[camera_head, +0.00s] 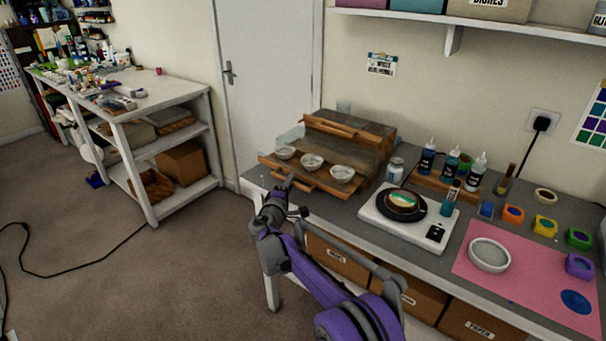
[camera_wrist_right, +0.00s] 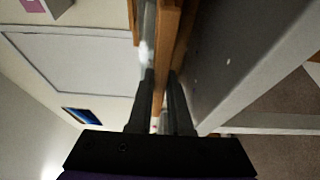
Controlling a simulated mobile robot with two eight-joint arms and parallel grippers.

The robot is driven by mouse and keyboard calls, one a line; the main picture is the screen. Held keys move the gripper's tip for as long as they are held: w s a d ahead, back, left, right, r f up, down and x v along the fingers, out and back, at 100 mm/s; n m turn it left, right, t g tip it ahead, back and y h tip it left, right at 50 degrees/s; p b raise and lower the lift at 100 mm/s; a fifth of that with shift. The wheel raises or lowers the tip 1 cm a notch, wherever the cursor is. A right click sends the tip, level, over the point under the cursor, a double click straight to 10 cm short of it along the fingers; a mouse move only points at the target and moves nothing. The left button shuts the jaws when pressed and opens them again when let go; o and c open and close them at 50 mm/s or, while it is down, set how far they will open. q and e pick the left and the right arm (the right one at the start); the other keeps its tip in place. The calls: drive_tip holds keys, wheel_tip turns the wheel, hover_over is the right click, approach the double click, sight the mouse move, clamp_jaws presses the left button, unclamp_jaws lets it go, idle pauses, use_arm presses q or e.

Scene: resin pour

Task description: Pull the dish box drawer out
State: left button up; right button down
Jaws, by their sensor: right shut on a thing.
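The wooden dish box (camera_head: 374,128) stands at the back left of the grey worktop. Its lower drawer (camera_head: 325,190) is out towards me and holds three small white dishes (camera_head: 312,161). My right gripper (camera_head: 287,183) is at the drawer's front edge, left of its middle. In the right wrist view the two dark fingers (camera_wrist_right: 161,82) are shut on a thin wooden piece of the drawer front (camera_wrist_right: 167,25). The exact contact is small and partly dark. My left gripper is not in view.
A white scale (camera_head: 412,222) with a black round plate stands right of the box, near a small jar (camera_head: 396,170). Bottles (camera_head: 427,157) stand in a wooden rack behind. A pink mat (camera_head: 520,270) lies at the right. Open floor (camera_head: 190,270) lies left of the worktop.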

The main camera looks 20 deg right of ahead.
drive_tip(key=s+a, duration=0.2)
drive_tip(key=a, duration=0.1)
drive_tip(key=shift+s+a+f, duration=0.1)
drive_tip(key=shift+s+a, duration=0.05)
drive_tip(key=c, duration=1.2)
unclamp_jaws()
drive_tip(key=shift+c, duration=0.2)
drive_tip(key=o, duration=0.4)
drive_tip(key=shift+s+a, duration=0.1)
drive_tip(key=shift+s, duration=0.05)
drive_tip(key=v, duration=1)
drive_tip(key=shift+s, duration=0.35)
